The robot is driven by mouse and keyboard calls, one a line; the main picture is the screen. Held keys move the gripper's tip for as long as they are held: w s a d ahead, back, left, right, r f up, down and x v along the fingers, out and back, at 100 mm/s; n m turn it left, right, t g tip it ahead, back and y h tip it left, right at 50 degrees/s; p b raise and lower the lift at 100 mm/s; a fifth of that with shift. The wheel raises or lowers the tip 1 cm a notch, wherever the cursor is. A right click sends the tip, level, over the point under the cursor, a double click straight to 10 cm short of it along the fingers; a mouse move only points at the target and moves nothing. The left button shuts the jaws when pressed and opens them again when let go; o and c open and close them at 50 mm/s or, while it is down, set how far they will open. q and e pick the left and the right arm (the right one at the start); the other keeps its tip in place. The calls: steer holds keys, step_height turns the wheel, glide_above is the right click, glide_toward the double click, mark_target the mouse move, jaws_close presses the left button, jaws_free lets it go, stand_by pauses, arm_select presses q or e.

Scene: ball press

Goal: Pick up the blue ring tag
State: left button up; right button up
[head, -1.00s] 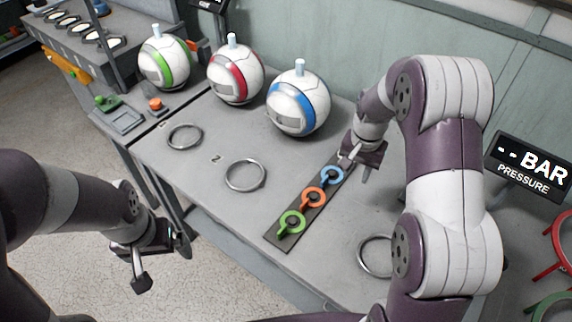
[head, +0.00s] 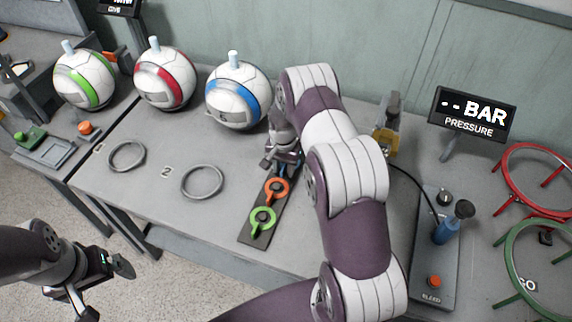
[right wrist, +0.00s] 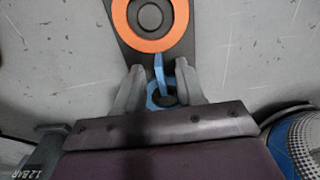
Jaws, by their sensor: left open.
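The blue ring tag (right wrist: 158,98) shows in the right wrist view between the fingers of my right gripper (right wrist: 158,74). Its narrow tab stands between the fingertips with a small gap visible on each side, so the gripper looks open around it. In the head view my right gripper (head: 280,166) is low at the far end of the dark tag strip (head: 256,238) and hides the blue tag. The orange ring tag (head: 277,189) and green ring tag (head: 262,218) lie on the strip nearer me. My left gripper (head: 98,284) is open and empty, off the table's left front.
Green (head: 85,79), red (head: 165,78) and blue-banded (head: 238,94) balls stand along the back. Two metal rings (head: 202,182) (head: 127,156) lie on the table. A pressure display (head: 473,116), a pump panel (head: 436,275) and red and green hoop stands are on the right.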

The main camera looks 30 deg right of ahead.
steer(key=shift+f, duration=0.2)
jaws_close()
steer(key=shift+r, duration=0.15)
